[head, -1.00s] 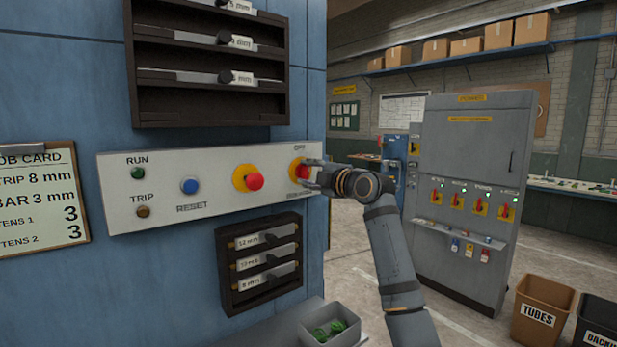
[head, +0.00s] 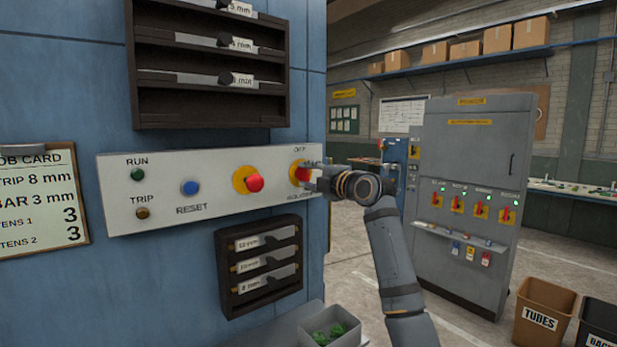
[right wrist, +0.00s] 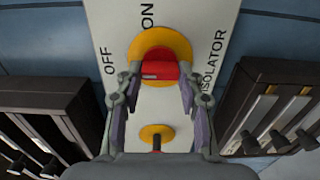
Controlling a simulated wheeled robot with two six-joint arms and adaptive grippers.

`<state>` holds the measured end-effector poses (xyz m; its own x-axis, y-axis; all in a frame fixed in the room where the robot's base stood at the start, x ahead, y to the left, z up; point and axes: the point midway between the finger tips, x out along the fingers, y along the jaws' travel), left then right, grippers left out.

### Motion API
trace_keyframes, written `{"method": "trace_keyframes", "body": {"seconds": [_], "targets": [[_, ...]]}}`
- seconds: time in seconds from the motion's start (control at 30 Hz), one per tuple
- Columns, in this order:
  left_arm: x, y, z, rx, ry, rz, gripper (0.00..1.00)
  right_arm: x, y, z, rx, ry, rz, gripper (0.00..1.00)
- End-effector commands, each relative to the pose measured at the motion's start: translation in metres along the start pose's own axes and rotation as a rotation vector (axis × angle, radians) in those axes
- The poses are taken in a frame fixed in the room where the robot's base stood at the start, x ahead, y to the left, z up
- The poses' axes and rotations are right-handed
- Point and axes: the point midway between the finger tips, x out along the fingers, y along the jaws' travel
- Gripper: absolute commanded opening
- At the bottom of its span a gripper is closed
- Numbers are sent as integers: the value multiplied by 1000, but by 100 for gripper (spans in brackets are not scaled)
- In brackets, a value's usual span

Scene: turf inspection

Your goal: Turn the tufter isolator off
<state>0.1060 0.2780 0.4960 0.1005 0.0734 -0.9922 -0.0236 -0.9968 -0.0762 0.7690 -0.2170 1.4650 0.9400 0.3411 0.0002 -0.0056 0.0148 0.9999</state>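The isolator is a red handle on a yellow disc (head: 296,175) at the right end of the white control panel (head: 120,195). In the right wrist view the red handle (right wrist: 158,69) lies crosswise on its yellow disc (right wrist: 160,42), with OFF to the left, ON above and ISOLATOR to the right. My right gripper (head: 312,176) is at the handle and partly covers it in the head view. In the right wrist view its fingers (right wrist: 158,76) stand either side of the handle, with narrow gaps apparent. My left gripper is out of view.
On the same panel are a red mushroom button (head: 255,183), a blue RESET button (head: 190,187), and RUN (head: 138,174) and TRIP (head: 143,212) lamps. Dark racks (head: 210,110) (head: 229,290) sit above and below. A grey cabinet (head: 470,190) with several red switches stands behind right.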

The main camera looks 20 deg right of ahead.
Motion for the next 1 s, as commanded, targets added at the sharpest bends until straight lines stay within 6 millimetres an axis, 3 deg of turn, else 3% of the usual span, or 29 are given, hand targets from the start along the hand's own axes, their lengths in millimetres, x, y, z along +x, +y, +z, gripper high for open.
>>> {"method": "trace_keyframes", "body": {"seconds": [0.03, 0.17, 0.53, 1.0], "targets": [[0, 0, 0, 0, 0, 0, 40, 0, -2, 0, 0, 0, -3, 44], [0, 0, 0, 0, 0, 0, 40, 0, -1, 0, 1, 0, -2, 60], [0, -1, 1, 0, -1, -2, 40, -6, 0, 1, 0, -1, 1, 60], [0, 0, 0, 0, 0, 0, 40, -105, -1, 2, -2, -4, -2, 60]]}}
